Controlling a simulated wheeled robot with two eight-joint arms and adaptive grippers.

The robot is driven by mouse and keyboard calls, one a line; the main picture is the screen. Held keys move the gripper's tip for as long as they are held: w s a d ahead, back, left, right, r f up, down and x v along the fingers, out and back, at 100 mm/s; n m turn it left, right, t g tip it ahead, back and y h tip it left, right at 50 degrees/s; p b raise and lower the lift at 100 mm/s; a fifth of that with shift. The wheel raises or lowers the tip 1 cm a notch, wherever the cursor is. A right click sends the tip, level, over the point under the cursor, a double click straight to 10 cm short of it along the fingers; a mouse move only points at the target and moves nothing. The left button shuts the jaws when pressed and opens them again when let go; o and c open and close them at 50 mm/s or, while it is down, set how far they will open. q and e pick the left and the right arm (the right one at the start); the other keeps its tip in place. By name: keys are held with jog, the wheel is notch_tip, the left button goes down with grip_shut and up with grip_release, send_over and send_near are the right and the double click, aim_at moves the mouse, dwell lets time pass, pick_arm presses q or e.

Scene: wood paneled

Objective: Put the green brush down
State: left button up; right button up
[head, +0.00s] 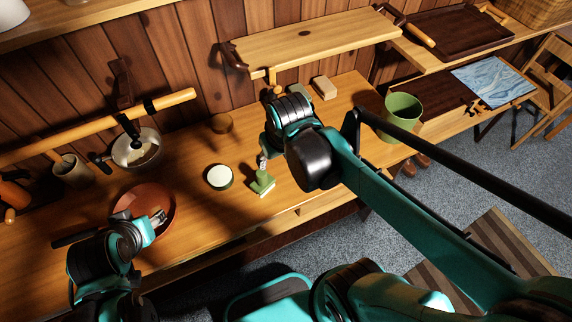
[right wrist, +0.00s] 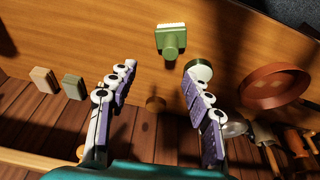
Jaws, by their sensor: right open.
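The green brush (head: 262,183) stands on the wooden counter (head: 240,215), its pale bristle edge toward the front and its knob-like handle up. It also shows in the right wrist view (right wrist: 172,38), past the fingertips and not between them. My right gripper (right wrist: 160,72) is open and empty, its two purple-and-white fingers spread apart. In the head view the right gripper (head: 263,160) is just behind the brush's handle, mostly hidden by its own arm. My left gripper (head: 158,218) is over the reddish-brown pan (head: 133,193); its jaws are too small to judge.
A round green tin with a white top (head: 219,177) stands left of the brush. A tan block (head: 324,88) and a green bucket (head: 400,115) are to the right. A raised shelf (head: 305,42) overhangs the back. Bare counter lies right of the brush.

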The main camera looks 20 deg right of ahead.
jog(key=s+t, duration=0.1)
jog(key=s+d+t, duration=0.1)
jog(key=s, duration=0.1)
jog(key=s+d+m+t, duration=0.1)
jog(key=shift+s+r+t, duration=0.3)
jog(key=shift+s+r, duration=0.05)
jog(key=shift+r, duration=0.05)
notch_tip(320, 180, down, 8)
jog(key=b, duration=0.8)
jog(key=shift+f, duration=0.25)
